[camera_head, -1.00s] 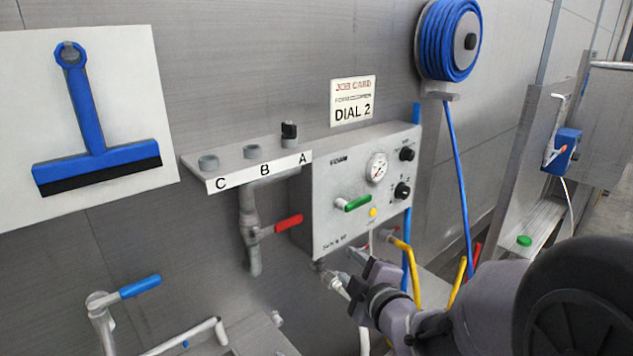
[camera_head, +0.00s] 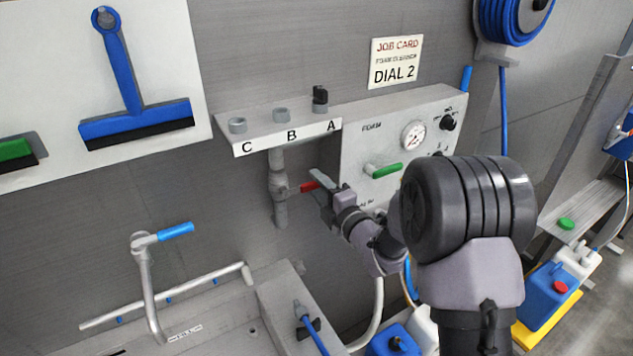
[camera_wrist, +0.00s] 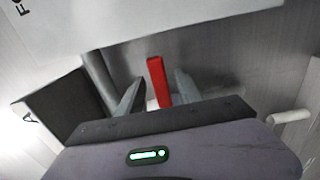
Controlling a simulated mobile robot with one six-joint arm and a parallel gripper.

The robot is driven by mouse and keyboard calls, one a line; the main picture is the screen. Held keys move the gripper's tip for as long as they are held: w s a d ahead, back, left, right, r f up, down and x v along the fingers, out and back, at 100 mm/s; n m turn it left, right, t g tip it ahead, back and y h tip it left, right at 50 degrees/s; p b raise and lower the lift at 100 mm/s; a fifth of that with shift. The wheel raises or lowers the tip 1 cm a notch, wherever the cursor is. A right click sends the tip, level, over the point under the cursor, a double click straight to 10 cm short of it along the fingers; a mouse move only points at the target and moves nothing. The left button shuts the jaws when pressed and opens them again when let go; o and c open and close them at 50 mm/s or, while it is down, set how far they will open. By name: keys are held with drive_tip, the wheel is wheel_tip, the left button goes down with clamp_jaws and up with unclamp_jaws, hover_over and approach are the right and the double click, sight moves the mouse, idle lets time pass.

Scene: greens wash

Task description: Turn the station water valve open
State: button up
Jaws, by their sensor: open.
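The station water valve has a red lever handle (camera_head: 307,187) on a grey vertical pipe (camera_head: 278,190) below the lettered shelf. The lever points sideways to the right, away from the pipe. My gripper (camera_head: 322,186) is at the lever's free end, in front of the control box's left side. In the wrist view the red lever (camera_wrist: 156,75) stands between my two open fingers (camera_wrist: 158,92), with a visible gap on either side. In the head view my fingers hide the lever's tip.
The control box (camera_head: 350,150) with a green lever (camera_head: 383,170) and a gauge is close on the right. The lettered shelf (camera_head: 290,137) overhangs the valve. A blue-handled tap (camera_head: 176,230) and a basin stand at lower left. Blue containers (camera_head: 550,295) stand at lower right.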

drive_tip(key=shift+w+a, duration=0.3)
drive_tip(key=shift+w, duration=0.25)
drive_tip(key=shift+c, duration=0.4)
clamp_jaws()
idle(0.6)
